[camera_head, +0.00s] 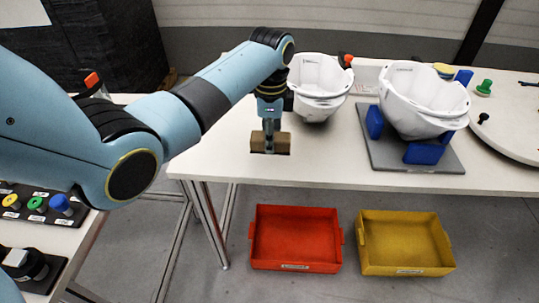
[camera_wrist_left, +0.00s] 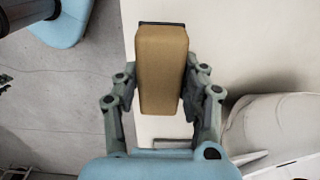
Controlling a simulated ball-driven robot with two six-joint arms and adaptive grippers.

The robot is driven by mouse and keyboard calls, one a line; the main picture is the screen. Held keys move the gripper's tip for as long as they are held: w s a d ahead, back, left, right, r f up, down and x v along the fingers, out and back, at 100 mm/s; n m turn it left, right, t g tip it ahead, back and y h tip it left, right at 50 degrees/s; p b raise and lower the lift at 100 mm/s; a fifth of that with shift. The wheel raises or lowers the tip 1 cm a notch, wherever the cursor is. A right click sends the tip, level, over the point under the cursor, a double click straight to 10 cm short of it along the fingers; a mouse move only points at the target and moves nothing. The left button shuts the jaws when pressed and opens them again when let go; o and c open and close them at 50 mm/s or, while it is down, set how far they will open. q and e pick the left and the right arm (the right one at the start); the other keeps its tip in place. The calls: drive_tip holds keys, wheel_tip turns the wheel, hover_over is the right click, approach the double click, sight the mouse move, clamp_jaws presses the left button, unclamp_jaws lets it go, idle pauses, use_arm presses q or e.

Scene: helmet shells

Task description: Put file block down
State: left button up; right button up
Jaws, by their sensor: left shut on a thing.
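The file block (camera_head: 284,144) is a brown block with a dark face, near the left front edge of the white table (camera_head: 330,168). My left gripper (camera_head: 270,132) is above it, pointing down, with its fingers on it. In the left wrist view the file block (camera_wrist_left: 161,70) sits between the two fingers of my left gripper (camera_wrist_left: 162,95), which is shut on it. I cannot tell whether the block touches the table. My right gripper is not in view.
A white helmet shell (camera_head: 320,85) stands just right of my left gripper. Another shell (camera_head: 420,98) rests on blue supports on a grey plate (camera_head: 385,155). Red (camera_head: 295,262) and yellow (camera_head: 405,265) bins lie below the table. The front table strip is clear.

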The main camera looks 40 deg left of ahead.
sight(271, 163)
use_arm(q)
wheel_tip(271, 163, down, 5)
drive_tip(key=shift+r+b, duration=0.15)
drive_tip(key=shift+b, duration=0.15)
drive_tip(key=shift+f, duration=0.4)
drive_tip(key=o, duration=1)
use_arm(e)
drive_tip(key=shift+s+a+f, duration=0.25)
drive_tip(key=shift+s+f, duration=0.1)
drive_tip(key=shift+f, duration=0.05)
